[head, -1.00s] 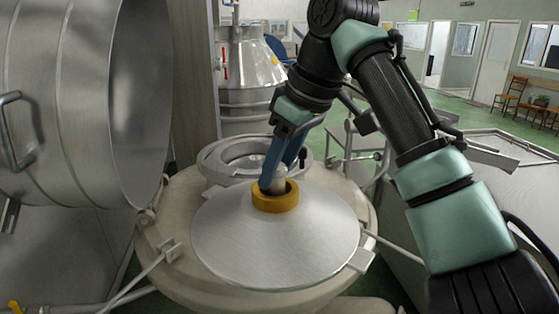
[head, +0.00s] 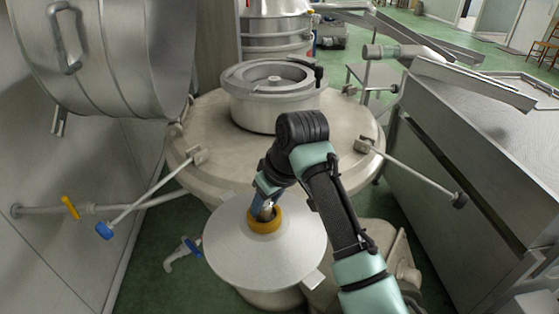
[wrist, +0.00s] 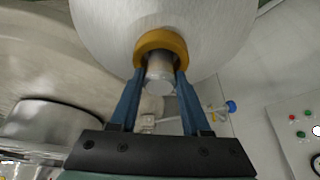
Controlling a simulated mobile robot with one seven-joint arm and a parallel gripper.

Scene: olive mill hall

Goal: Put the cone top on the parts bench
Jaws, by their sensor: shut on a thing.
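The cone top is a wide silver metal cone (head: 240,258) with a yellow collar and a pale metal stub at its peak. It also shows in the wrist view (wrist: 165,20). My gripper (head: 264,208) is shut on the stub, with one blue finger on each side of it in the wrist view (wrist: 160,78). The cone hangs in front of the round machine body, over the near floor and some pipework. I cannot identify the parts bench for sure in these views.
The round machine body (head: 200,115) carries a raised ring-shaped opening (head: 270,98). A large metal drum (head: 115,60) stands at the left, and a metal-sided unit (head: 460,150) at the right. Rods with knobs stick out on both sides. Green floor shows at the left front.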

